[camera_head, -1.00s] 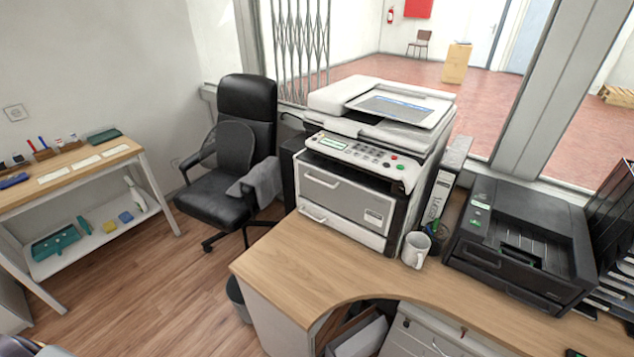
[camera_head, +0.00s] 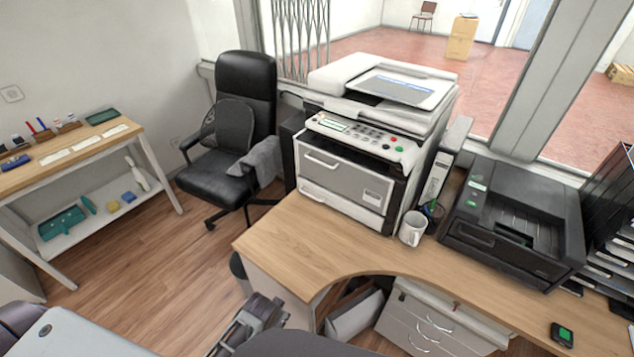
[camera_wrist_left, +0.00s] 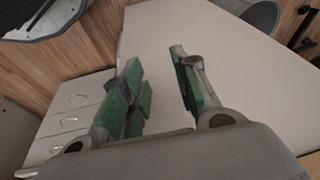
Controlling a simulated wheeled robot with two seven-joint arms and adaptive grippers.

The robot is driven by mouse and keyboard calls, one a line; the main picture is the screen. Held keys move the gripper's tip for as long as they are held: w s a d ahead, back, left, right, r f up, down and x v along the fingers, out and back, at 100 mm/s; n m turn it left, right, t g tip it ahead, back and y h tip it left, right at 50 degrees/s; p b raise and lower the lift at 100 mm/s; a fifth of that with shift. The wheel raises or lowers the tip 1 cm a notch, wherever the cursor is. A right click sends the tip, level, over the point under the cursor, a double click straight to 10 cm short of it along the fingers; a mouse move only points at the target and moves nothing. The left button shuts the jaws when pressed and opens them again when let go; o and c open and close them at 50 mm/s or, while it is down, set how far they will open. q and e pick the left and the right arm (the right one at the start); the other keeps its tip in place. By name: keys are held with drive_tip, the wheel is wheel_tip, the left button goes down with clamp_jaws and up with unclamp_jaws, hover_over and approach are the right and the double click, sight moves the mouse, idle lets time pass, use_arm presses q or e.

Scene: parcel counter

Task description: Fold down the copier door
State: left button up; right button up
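The copier (camera_head: 395,150) stands on the wooden desk, its lid shut and its control panel on the upper front. The copier door (camera_head: 340,185) is the grey front panel with a light handle (camera_head: 321,160) near its top. It is upright, with a dark gap above it. A lighter drawer front with its own handle lies below. My left gripper (camera_head: 250,325) is low at the bottom edge of the head view, in front of the desk and well away from the door. In the left wrist view its green-padded fingers (camera_wrist_left: 157,70) are apart with nothing between them. My right gripper is not in view.
A white mug (camera_head: 413,228) and a pen holder (camera_head: 433,212) stand right of the copier, near a black printer (camera_head: 520,225). An office chair (camera_head: 235,140) is on the left. The desk edge (camera_head: 270,260) juts out below the copier; drawers (camera_head: 435,322) are underneath.

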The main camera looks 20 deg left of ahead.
use_arm(q)
wheel_tip(320, 180, up, 16)
drive_tip(key=w+t+p, duration=0.1)
drive_tip(key=w, duration=0.1)
drive_tip(key=w+d+r+m+t, duration=0.3)
drive_tip(key=w+r+m+t, duration=1)
drive_tip(key=w+r, duration=0.95)
drive_tip(key=w+f+m+g+p, duration=0.1)
drive_tip(key=w+f+m, duration=0.1)
drive_tip(key=w, duration=1.1)
drive_tip(key=shift+w+a+f+g+y+p, duration=0.3)
drive_tip(key=shift+w+a+f, duration=0.15)
drive_tip(key=shift+f, duration=0.3)
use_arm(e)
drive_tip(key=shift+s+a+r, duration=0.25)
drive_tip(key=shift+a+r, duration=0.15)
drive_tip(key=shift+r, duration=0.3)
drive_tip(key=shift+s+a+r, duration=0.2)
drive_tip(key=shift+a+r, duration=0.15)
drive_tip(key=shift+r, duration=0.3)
